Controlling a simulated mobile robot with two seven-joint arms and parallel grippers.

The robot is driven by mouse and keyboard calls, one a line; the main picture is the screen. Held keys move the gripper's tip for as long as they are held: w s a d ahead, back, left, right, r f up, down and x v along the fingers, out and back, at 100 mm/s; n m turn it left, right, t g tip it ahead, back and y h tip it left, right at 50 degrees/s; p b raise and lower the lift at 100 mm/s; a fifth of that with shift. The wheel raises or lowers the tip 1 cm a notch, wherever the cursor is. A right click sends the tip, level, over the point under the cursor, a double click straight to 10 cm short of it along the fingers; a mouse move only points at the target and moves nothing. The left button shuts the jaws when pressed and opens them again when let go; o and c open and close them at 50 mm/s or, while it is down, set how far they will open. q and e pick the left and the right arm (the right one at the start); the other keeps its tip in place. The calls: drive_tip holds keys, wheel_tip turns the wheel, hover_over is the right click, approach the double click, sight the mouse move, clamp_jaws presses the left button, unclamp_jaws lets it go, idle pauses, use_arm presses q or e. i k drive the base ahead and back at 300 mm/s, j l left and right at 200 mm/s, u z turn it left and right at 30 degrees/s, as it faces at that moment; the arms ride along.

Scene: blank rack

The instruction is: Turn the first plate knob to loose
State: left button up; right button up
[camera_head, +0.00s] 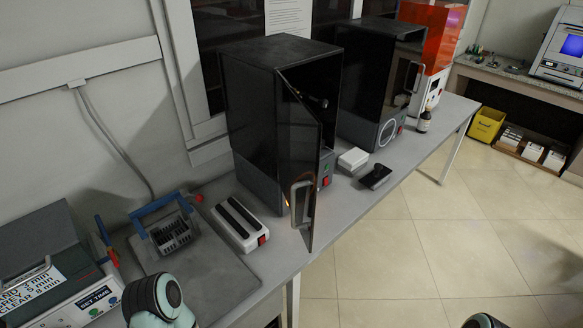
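A tall black cabinet machine (262,95) stands on the bench in the middle of the view, on a dark grey base. Its black door (300,150) stands ajar, with a silver handle (300,200) facing the front. A small dark knob-like part (322,101) shows inside, past the door's upper edge. It looks like a plate knob, but its setting is too small to tell. Neither gripper shows; only rounded parts of my arms appear at the bottom edge, well away from the cabinet.
A second black cabinet (372,75) and an orange-topped machine (432,35) stand farther along the bench (385,200). A white box with black strips (240,222), a blue-handled basket (172,235) and a timer unit (50,275) stand left. The tiled floor (400,260) at right is clear.

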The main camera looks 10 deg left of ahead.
sight(323, 103)
drive_tip(key=u, duration=0.55)
drive_tip(key=i+l+u, duration=0.1)
drive_tip(key=l+u, duration=0.8)
drive_tip(key=l, duration=0.1)
